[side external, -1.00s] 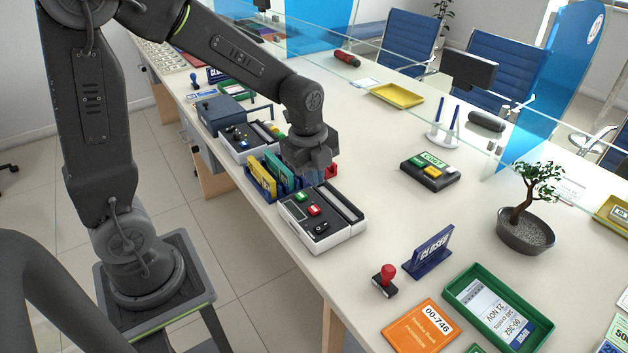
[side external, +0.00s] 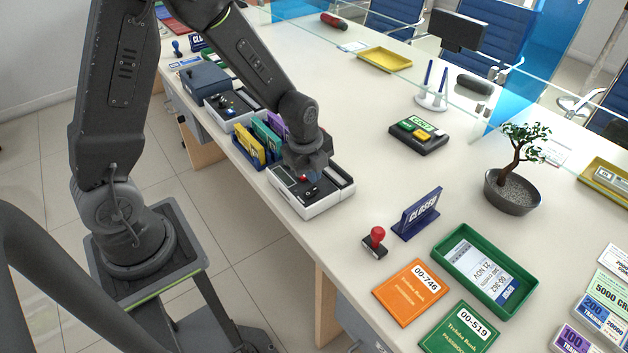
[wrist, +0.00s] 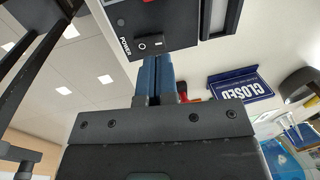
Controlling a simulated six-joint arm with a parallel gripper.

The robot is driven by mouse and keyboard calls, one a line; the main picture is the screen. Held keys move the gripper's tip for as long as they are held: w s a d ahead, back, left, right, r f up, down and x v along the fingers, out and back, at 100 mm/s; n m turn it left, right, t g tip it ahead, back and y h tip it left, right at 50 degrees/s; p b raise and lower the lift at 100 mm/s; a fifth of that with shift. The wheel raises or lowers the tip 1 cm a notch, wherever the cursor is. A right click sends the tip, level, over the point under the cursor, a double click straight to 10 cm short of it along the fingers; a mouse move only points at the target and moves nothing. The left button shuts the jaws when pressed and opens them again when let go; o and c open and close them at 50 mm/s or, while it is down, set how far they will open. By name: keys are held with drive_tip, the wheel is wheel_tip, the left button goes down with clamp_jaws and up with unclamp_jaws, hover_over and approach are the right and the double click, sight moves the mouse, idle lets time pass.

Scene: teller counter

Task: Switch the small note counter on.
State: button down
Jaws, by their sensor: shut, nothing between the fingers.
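A white note counter with a black top panel (side external: 338,171) stands near the counter's front edge in the side view. A similar machine (side external: 213,105) stands farther back; I cannot tell from size which is the small one. My gripper (side external: 304,176) is over the nearer machine's panel, shut and empty, hiding part of it. In the wrist view the panel (wrist: 183,19) shows a black rocker switch (wrist: 150,42) marked O and I beside the word POWER. My blue shut fingers (wrist: 158,60) end right at the switch's lower side; I cannot tell whether they touch it.
A blue holder with yellow, teal and purple items (side external: 262,141) stands close behind the machine. A blue CLOSED sign (side external: 417,213), a red-handled stamp (side external: 376,241) and a green tray (side external: 446,252) lie to the right.

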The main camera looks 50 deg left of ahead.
sight(310, 192)
drive_tip(key=shift+w+f, duration=0.15)
drive_tip(key=shift+f, duration=0.7)
drive_tip(key=shift+w+f, duration=0.15)
drive_tip(key=shift+f, duration=0.65)
drive_tip(key=shift+w+f+g, duration=0.15)
drive_tip(key=shift+f+g, duration=0.1)
drive_tip(key=shift+g, duration=0.05)
drive_tip(key=shift+s, duration=0.2)
drive_tip(key=shift+s+r, duration=0.25)
drive_tip(key=shift+s, duration=0.4)
wheel_tip(310, 192, up, 14)
drive_tip(key=s, duration=0.2)
